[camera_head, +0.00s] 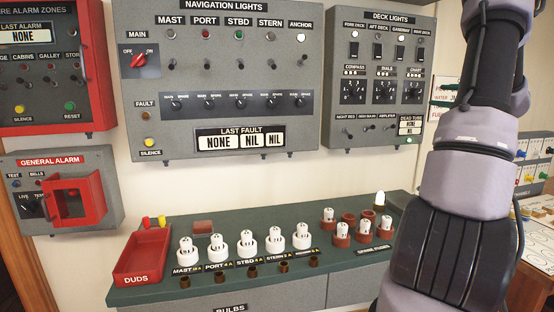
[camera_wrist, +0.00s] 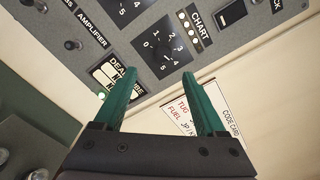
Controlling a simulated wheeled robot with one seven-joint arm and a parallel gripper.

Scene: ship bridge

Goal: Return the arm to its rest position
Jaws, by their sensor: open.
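My gripper (camera_wrist: 160,105) shows in the wrist view with two green fingers spread apart and nothing between them. It is in front of the lower edge of the grey deck lights panel (camera_wrist: 205,45), near the chart dial (camera_wrist: 161,45) and the dead tube display (camera_wrist: 108,75). In the head view my arm (camera_head: 465,180) rises along the right side, in front of the bench's right end.
The navigation lights panel (camera_head: 225,75) and red-framed alarm panels hang on the wall. A code card (camera_wrist: 226,110) is on the wall close to my fingers.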

